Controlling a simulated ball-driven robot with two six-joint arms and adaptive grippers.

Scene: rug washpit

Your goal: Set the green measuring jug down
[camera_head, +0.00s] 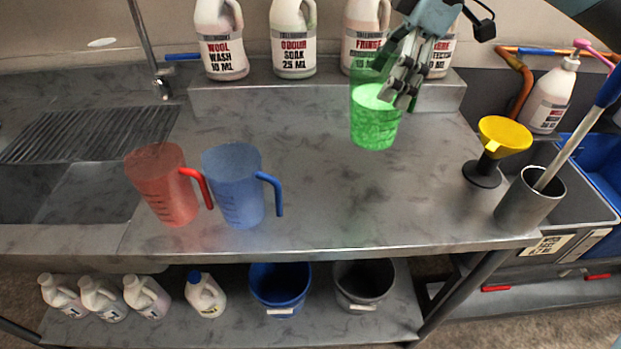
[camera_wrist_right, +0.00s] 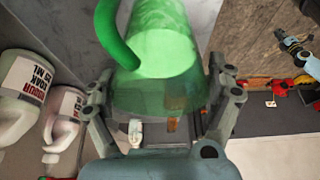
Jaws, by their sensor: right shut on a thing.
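The green measuring jug (camera_head: 374,122) is see-through and holds a brighter green filling. In the head view it is at the upper right of the steel bench (camera_head: 300,200), in front of the bottle shelf; it looks held above the bench top, but the gap is hard to judge. My right gripper (camera_head: 402,88) is shut on the jug near its upper part. In the right wrist view the jug (camera_wrist_right: 160,60) sits between the fingers of the right gripper (camera_wrist_right: 165,115), its green handle on the left.
A red jug (camera_head: 165,190) and a blue jug (camera_head: 235,190) stand at the bench's front left. Labelled white bottles (camera_head: 293,40) line the raised back shelf (camera_head: 330,90). A yellow funnel (camera_head: 505,133) and a grey cylinder (camera_head: 528,200) stand right. The middle bench is clear.

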